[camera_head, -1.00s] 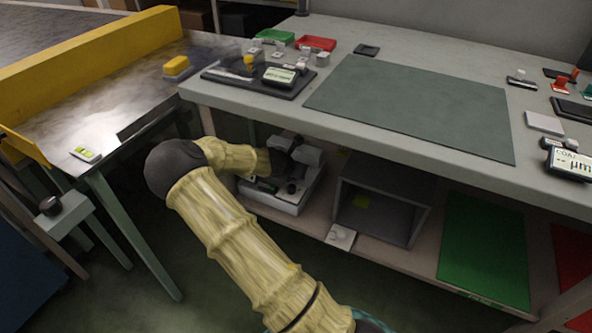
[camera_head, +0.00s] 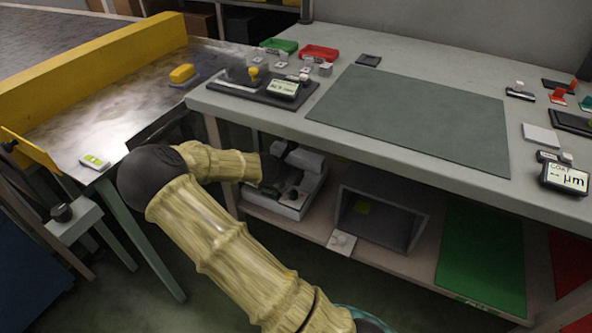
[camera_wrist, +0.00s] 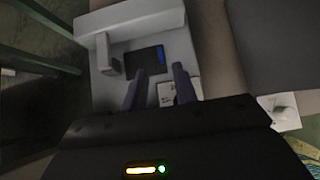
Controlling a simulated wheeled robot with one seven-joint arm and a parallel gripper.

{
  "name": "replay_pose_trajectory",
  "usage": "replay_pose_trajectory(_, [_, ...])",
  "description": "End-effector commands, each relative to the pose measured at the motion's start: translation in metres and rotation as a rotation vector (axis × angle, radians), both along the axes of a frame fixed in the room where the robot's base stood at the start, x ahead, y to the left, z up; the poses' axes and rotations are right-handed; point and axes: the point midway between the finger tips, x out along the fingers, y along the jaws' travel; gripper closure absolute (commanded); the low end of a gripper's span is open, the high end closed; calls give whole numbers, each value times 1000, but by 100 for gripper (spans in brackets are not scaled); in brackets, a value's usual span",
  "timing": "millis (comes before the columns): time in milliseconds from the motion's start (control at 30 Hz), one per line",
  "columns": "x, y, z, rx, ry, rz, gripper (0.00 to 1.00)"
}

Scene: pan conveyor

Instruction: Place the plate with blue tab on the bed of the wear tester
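The white machine on the lower shelf, which looks like the wear tester (camera_head: 291,210), also fills the upper middle of the wrist view (camera_wrist: 104,80). A dark plate (camera_wrist: 139,60) with a blue tab (camera_wrist: 161,56) lies flat on its light bed in the wrist view. My gripper (camera_wrist: 160,72) is open, its two dark fingers apart and pointing toward the plate's near edge. Nothing is held between them. A small white labelled patch shows behind the right finger. In the head view my arm's end reaches the machine, and the plate cannot be made out there.
A grey open box (camera_head: 383,215) stands right of the machine, with a small white block (camera_head: 341,243) before it. The bench top (camera_head: 420,60) is close above the shelf. A table leg (camera_head: 217,150) stands left of the machine. A green mat (camera_head: 482,255) lies farther right.

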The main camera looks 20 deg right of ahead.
Motion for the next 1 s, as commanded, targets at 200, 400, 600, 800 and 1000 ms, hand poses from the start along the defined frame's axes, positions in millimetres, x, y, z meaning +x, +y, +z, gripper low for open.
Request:
replay_pose_trajectory(200, [-16, 22, 30, 0, -1, 1, 71])
replay_pose_trajectory(400, [-22, 26, 35, 0, 1, -2, 71])
replay_pose_trajectory(600, [-21, 27, 34, 0, 0, -1, 71])
replay_pose_trajectory(800, [-21, 30, 34, 0, 0, 4, 71])
replay_pose_trajectory(1000, [-25, 29, 33, 31, -16, -32, 71])
